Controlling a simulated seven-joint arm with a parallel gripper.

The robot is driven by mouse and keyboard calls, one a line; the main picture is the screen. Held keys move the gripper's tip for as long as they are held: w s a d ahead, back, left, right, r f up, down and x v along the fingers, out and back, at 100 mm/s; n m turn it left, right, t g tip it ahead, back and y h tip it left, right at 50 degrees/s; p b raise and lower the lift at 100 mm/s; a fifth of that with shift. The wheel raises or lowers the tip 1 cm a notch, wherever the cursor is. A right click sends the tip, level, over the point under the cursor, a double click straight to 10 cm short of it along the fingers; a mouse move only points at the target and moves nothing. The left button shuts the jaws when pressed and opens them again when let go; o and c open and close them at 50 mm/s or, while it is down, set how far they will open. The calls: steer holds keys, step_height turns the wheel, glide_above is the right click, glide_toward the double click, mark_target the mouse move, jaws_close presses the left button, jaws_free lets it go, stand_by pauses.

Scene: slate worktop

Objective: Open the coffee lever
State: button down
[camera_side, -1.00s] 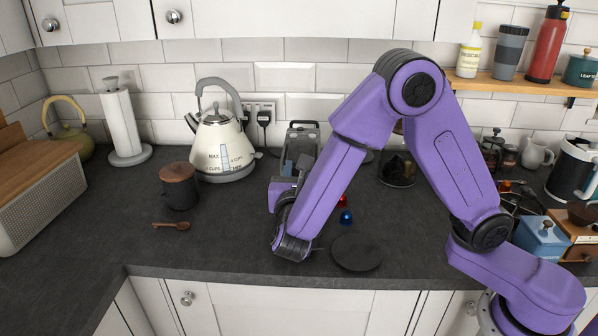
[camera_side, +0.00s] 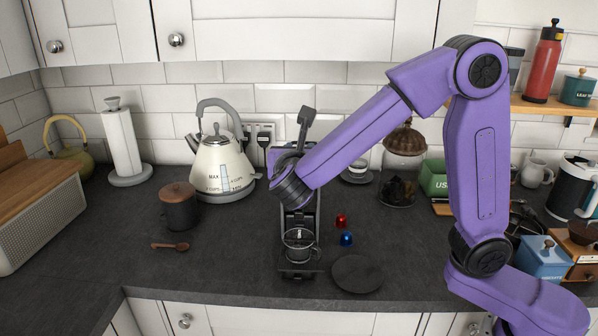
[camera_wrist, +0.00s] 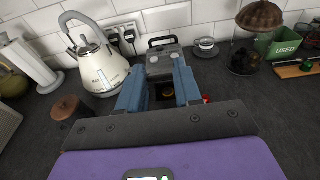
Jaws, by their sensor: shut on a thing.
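The black coffee machine (camera_side: 300,268) stands near the middle of the worktop, with a clear glass cup (camera_side: 299,241) low on its front. Its dark coffee lever (camera_side: 306,116) stands raised, nearly upright, above the machine. My gripper (camera_wrist: 165,68) is at the upper part of the machine; its two blue fingers lie on either side of a grey part there and are shut on it, seemingly the lever. In the side view my wrist covers the fingers and the lever's lower end.
A cream kettle (camera_side: 221,165) stands left of the machine. A brown-lidded canister (camera_side: 180,210) and a wooden spoon (camera_side: 170,246) lie further left. Red (camera_side: 341,220) and blue (camera_side: 346,239) capsules and a dark round disc (camera_side: 357,273) are close on the right.

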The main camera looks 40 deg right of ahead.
steer(key=w+d+r+g+y, duration=0.5)
steer(key=w+d+r, duration=0.1)
steer(key=w+d, duration=0.2)
steer(key=shift+w+d+r+g+y, duration=0.2)
steer(key=shift+w+d+g+y, duration=0.2)
steer(key=shift+d, duration=0.1)
stand_by(0.4)
steer(key=c, duration=0.8)
jaws_free()
steer(key=shift+o, duration=0.2)
steer(key=shift+a, duration=0.1)
steer(key=v, duration=1.7)
steer(key=shift+r, duration=0.2)
